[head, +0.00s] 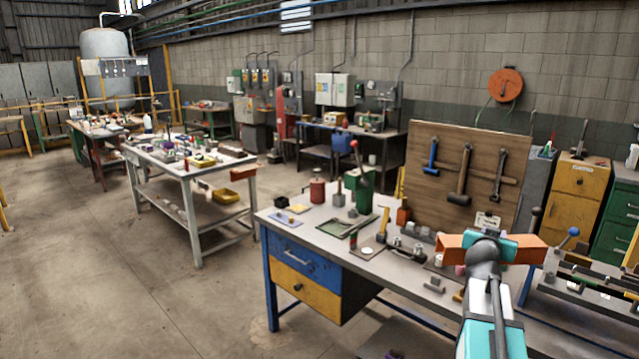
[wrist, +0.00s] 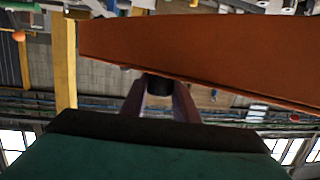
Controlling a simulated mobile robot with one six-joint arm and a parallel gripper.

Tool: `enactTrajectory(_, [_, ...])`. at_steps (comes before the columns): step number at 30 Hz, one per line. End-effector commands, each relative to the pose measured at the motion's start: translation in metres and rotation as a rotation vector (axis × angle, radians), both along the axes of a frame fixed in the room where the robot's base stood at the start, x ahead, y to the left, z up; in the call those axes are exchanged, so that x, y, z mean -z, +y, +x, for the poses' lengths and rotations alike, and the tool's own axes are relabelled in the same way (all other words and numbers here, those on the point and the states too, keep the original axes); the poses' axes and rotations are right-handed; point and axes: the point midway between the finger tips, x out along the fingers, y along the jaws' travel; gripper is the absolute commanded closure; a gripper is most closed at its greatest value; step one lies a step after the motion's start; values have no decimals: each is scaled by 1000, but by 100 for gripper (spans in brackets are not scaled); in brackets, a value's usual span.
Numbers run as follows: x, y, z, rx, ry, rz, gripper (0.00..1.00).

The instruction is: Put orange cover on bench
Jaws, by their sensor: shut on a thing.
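The orange cover (head: 455,250) is held up over the right end of the near bench (head: 325,240) in the head view. My gripper (head: 487,248) is shut on it, and my wrist hides its middle. In the wrist view the cover (wrist: 200,55) fills the upper right as a long orange slab. The gripper's fingers (wrist: 160,95) reach up to its lower edge. The cover looks apart from the bench top, but its exact height above it is hard to tell.
A wooden board (head: 480,175) with hanging hammers stands at the back of the bench. A green press (head: 358,190), a red canister (head: 317,188) and several small tools crowd the top. A lathe-like machine (head: 585,275) is at the right. The bench's front left strip is fairly clear.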

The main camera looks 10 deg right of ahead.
Motion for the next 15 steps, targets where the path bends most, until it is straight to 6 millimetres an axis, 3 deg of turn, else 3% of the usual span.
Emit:
enactTrajectory(1, [2,18,9,-26,-1,-1,100])
enactTrajectory(15, [14,167,67,-253,0,0,100])
